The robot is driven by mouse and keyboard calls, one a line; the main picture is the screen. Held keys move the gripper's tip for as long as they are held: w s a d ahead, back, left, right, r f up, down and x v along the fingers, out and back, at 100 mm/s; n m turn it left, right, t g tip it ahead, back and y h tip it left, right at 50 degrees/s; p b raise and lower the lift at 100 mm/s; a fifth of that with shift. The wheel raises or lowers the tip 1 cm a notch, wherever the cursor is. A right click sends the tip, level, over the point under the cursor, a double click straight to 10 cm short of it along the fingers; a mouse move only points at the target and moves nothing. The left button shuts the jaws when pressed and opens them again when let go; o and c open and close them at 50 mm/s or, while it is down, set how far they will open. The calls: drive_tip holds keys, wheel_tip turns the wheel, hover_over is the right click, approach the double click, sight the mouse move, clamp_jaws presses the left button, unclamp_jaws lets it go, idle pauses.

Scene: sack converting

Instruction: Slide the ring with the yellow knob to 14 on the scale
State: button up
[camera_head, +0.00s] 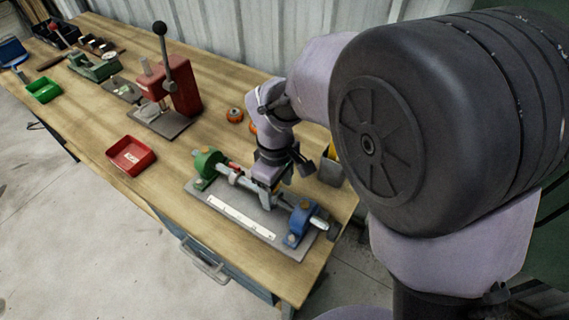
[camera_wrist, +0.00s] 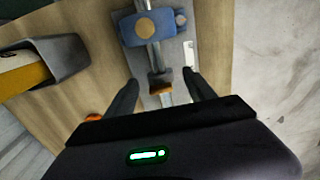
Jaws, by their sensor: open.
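A grey plate (camera_head: 225,215) on the bench carries a rod between a green bracket (camera_head: 207,165) and a blue bracket (camera_head: 299,222). A white scale strip (camera_head: 240,215) lies along its near side; its numbers are too small to read. In the head view, my gripper (camera_head: 268,178) hides most of the ring; a red piece (camera_head: 235,170) shows nearer the green bracket.
A dark grey bin (camera_head: 331,171) stands right of my gripper, near the bench edge; it also shows in the wrist view (camera_wrist: 68,58). An orange round object (camera_head: 235,115), a red lever press (camera_head: 180,85) and a red tray (camera_head: 131,155) stand to the left. Bare bench lies between.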

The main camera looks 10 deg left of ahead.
sight(277, 195)
wheel_tip(277, 195, down, 4)
drive_tip(key=shift+r+b, duration=0.15)
drive_tip(key=shift+b, duration=0.3)
clamp_jaws()
